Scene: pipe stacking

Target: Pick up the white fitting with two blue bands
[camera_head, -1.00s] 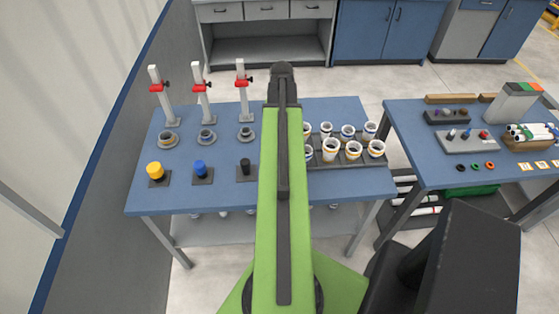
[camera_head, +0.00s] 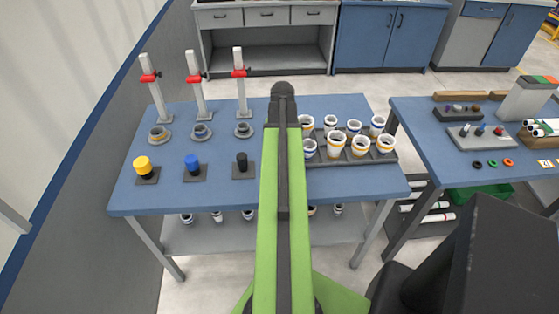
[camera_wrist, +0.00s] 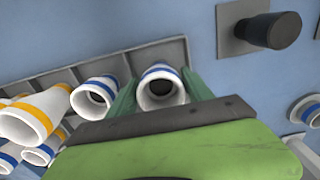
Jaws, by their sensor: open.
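In the wrist view a white fitting with blue banding (camera_wrist: 162,92) lies between the green fingers of my gripper (camera_wrist: 160,80). The fingers are open, one on each side of it; I cannot tell whether they touch it. Its open end faces the camera, and one blue band shows clearly near the rim; a second is hard to make out. Another white fitting with blue banding (camera_wrist: 98,93) is just to the left. In the head view my arm hides the gripper, and a blue-banded fitting (camera_head: 309,149) shows at the tray's left end beside the arm.
A dark tray (camera_head: 398,158) holds several white fittings with blue or orange bands. Three stands with red clamps and yellow, blue and black pegs (camera_head: 241,160) occupy the table's left side. The black peg also shows in the wrist view (camera_wrist: 272,30). Another table (camera_head: 440,150) stands right.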

